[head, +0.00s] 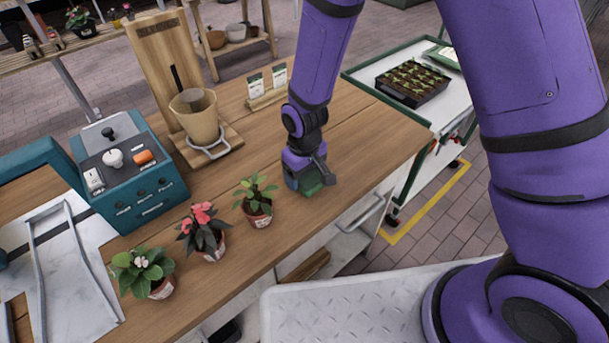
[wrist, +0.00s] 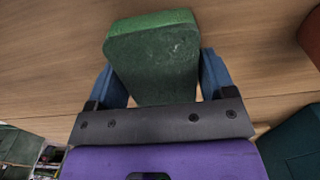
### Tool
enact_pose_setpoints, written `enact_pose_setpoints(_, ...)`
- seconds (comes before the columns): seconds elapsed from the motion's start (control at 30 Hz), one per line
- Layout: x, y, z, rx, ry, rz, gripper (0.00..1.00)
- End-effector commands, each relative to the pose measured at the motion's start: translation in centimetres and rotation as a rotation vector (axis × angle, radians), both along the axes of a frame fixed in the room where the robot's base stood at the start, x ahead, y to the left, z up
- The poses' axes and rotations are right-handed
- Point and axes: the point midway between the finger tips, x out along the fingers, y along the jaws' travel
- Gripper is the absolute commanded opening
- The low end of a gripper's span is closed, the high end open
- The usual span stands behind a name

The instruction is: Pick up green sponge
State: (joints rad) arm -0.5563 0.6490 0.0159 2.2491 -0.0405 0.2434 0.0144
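The green sponge (wrist: 155,60) is a thick block with rounded corners, large in the wrist view. My gripper (wrist: 165,78) straddles it, with one blue finger along its left side and one along its right. The fingers lie close against the sponge's edges, but I cannot tell whether they press on it. In the head view my gripper (head: 313,180) points down near the front edge of the wooden table, right of the potted plants. A small part of the sponge (head: 311,187) shows under it there. The sponge's contact with the tabletop is hidden.
Potted plants (head: 257,205) stand left of my gripper along the front edge of the wooden table (head: 370,135). A pour-over stand with a beige cup (head: 197,118) and a teal machine (head: 130,170) are further left. The tabletop right of my gripper is clear.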

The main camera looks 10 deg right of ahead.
Motion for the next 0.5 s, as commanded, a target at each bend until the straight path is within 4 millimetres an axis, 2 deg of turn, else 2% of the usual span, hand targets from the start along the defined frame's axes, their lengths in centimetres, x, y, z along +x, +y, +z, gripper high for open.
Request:
enact_pose_setpoints(0.03,0.0,0.0,0.01,0.0,0.0,0.0,0.64)
enact_pose_setpoints(0.1,0.0,0.0,0.01,0.0,0.0,0.0,0.48)
enact_pose_setpoints(0.2,0.0,0.0,0.01,0.0,0.0,0.0,0.43)
enact_pose_setpoints(0.5,0.09,0.0,0.24,0.001,-0.001,0.0,0.43)
